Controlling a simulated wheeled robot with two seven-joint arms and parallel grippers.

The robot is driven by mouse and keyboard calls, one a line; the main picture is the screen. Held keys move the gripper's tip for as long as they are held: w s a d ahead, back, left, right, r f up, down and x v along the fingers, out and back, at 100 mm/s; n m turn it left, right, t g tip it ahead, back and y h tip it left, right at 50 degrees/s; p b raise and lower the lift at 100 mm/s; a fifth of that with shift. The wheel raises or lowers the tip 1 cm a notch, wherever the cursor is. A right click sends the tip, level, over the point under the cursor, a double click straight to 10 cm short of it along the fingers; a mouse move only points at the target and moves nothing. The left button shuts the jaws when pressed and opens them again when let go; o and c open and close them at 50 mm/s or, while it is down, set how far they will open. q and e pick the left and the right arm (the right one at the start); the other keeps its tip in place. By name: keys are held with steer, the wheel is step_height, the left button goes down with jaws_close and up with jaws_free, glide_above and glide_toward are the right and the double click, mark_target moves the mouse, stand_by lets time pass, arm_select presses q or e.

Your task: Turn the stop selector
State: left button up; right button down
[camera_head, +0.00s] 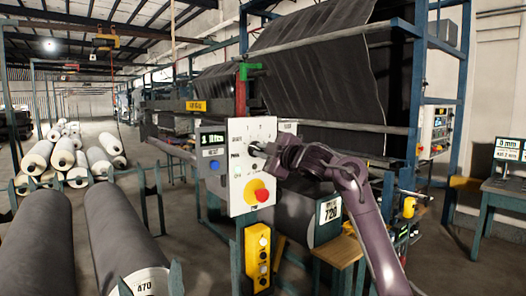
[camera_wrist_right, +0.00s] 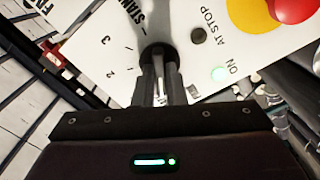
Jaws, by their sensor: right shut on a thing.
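The stop selector is a dark round knob (camera_wrist_right: 158,54) on a white control panel (camera_head: 238,167), with "STAND" lettering and small digits beside it in the wrist view. My right gripper (camera_wrist_right: 160,88) is shut on the knob, its two dark fingers on either side of it. In the head view my right gripper (camera_head: 262,150) reaches the panel from the right and hides most of the knob. The knob's pointer direction cannot be told. My left gripper is not in view.
Below the knob is a red button on a yellow disc (camera_head: 257,192). A yellow button box (camera_head: 258,258) hangs below the panel. Grey rolls (camera_head: 125,235) lie at left; a roll marked 720 (camera_head: 329,210) sits behind my arm.

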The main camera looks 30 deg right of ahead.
steer(key=shift+f, duration=0.15)
steer(key=c, duration=1.5)
jaws_free()
steer(key=s+b, duration=0.1)
steer(key=s, duration=0.1)
steer(key=s+b, duration=0.1)
steer(key=s, duration=0.2)
steer(key=s+b, duration=0.1)
steer(key=s, duration=0.1)
steer(key=shift+s+d, duration=0.3)
steer(key=shift+s, duration=0.1)
